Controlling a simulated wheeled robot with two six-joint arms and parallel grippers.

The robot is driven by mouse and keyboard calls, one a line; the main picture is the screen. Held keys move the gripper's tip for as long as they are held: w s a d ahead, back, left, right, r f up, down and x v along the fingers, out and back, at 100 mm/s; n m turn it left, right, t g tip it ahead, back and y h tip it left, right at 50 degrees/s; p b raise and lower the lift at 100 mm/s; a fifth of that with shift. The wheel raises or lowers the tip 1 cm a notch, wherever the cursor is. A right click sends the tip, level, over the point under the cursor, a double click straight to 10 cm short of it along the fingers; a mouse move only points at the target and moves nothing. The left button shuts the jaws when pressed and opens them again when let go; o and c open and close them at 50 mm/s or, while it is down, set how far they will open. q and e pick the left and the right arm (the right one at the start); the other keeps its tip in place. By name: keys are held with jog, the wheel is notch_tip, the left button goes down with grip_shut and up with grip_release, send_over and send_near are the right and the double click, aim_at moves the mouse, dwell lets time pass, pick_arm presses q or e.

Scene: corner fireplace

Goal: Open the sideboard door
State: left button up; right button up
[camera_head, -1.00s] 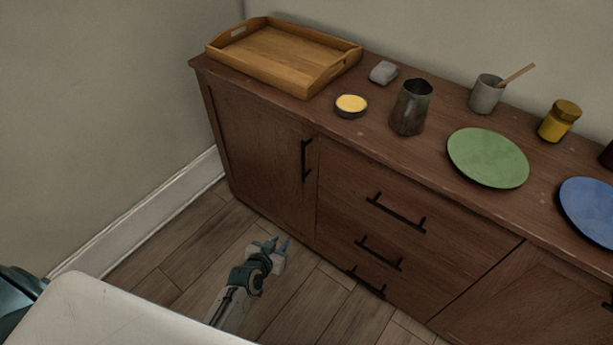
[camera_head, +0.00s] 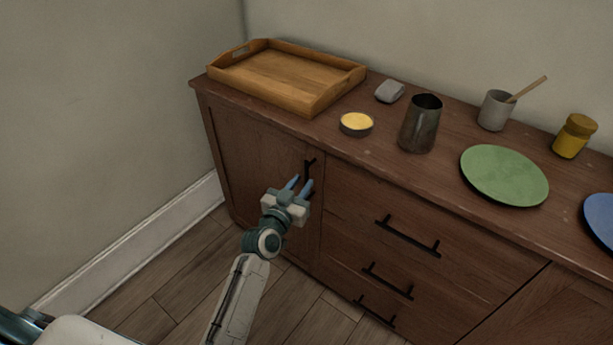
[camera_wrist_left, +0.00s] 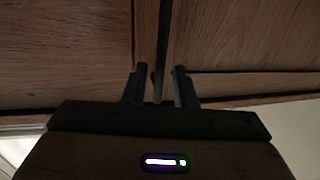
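The sideboard (camera_head: 345,195) is dark brown wood. Its left door (camera_head: 246,152) is closed, with a black vertical bar handle (camera_head: 309,167) near the door's right edge. My left gripper (camera_head: 299,187) is in front of the handle, with its fingers pointing at it and hiding the lower part. In the left wrist view the gripper (camera_wrist_left: 158,88) is open, with a finger on each side of the dark handle (camera_wrist_left: 157,80). I see gaps between the handle and the fingers. My right gripper is not in view.
On the sideboard top stand a wooden tray (camera_head: 262,88), a small yellow-filled bowl (camera_head: 356,124), a grey block, a metal pitcher (camera_head: 420,125), a cup, a green plate (camera_head: 503,175), a jar and a blue plate. Drawers with black handles (camera_head: 407,236) are right of the door. The floor before the door is clear.

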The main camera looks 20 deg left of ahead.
aim_at(306, 177)
pick_arm(q)
jog(key=shift+w+d, duration=0.15)
jog(key=shift+w, duration=0.75)
jog(key=shift+w+d, duration=0.15)
jog(key=shift+w, duration=0.75)
grip_shut()
